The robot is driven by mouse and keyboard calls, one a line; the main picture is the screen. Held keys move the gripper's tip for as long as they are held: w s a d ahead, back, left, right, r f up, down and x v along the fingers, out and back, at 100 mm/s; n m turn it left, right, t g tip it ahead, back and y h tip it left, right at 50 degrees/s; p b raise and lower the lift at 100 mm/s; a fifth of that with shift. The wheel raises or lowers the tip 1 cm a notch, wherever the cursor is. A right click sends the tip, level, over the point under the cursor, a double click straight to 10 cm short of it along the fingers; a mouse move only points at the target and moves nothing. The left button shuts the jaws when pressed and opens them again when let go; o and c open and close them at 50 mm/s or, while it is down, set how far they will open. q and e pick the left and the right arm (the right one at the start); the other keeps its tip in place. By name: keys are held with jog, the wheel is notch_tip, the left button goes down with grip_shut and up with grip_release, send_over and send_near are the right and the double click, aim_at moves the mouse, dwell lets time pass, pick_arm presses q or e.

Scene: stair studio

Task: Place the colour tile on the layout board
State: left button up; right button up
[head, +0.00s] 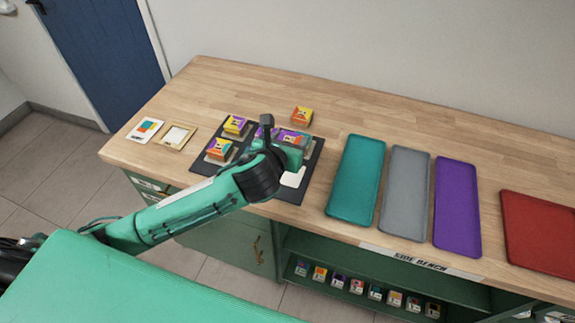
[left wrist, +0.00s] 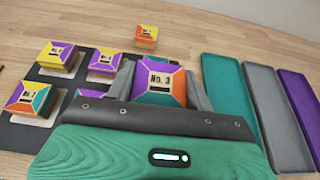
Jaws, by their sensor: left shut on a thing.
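A dark layout board (head: 205,130) lies on the wooden bench with colour tiles on it. One tile (head: 235,126) sits at its back left and another (head: 219,150) in front of that. My left gripper (head: 290,150) is over the board's right part. In the left wrist view its fingers are shut on a tile labelled No. 3 (left wrist: 160,82), with purple, orange and teal faces. My arm hides part of the board; whether the held tile touches it cannot be told. A pale empty square (head: 293,178) shows at the board's front right. My right gripper is not in view.
A loose orange and yellow tile (head: 302,116) stands behind the board. A pattern card (head: 145,130) and a small framed piece (head: 178,136) lie to the left. Teal (head: 356,180), grey (head: 405,190), purple (head: 457,205) and red (head: 540,230) trays lie to the right.

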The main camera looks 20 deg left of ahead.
pick_arm(q)
notch_tip(320, 180, down, 5)
jog(key=shift+f, duration=0.2)
notch_tip(320, 180, down, 4)
jog(key=shift+f, duration=0.2)
jog(key=o, duration=1)
jog(key=shift+f, duration=0.1)
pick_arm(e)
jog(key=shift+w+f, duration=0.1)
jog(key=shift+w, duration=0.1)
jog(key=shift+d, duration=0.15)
